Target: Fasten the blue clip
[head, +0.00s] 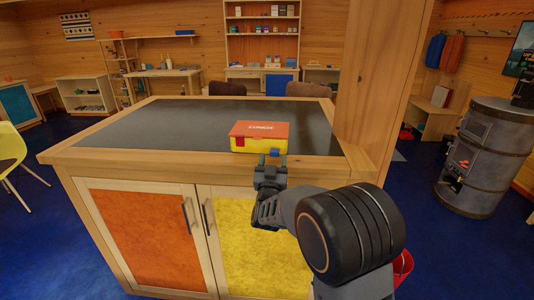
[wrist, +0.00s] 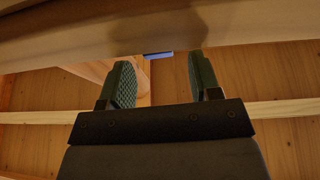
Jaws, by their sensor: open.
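A box with an orange lid (head: 260,129) and a yellow base (head: 243,145) sits shut-looking near the front edge of the dark countertop. The blue clip (head: 274,152) shows at the box's front, right by my fingertips. My gripper (head: 268,160) is open in front of the box, at about countertop height. In the wrist view a small blue strip (wrist: 158,54), likely the clip, shows between and just beyond the two open fingers of my gripper (wrist: 161,62). Most of the clip is hidden, and I cannot tell whether a finger touches it.
The dark countertop (head: 165,125) has free room left of the box. A thick wooden post (head: 370,90) rises close on the right. Orange and yellow cabinet doors (head: 262,235) are below. A grey stove (head: 480,155) stands at the right, a yellow chair (head: 12,150) at the left.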

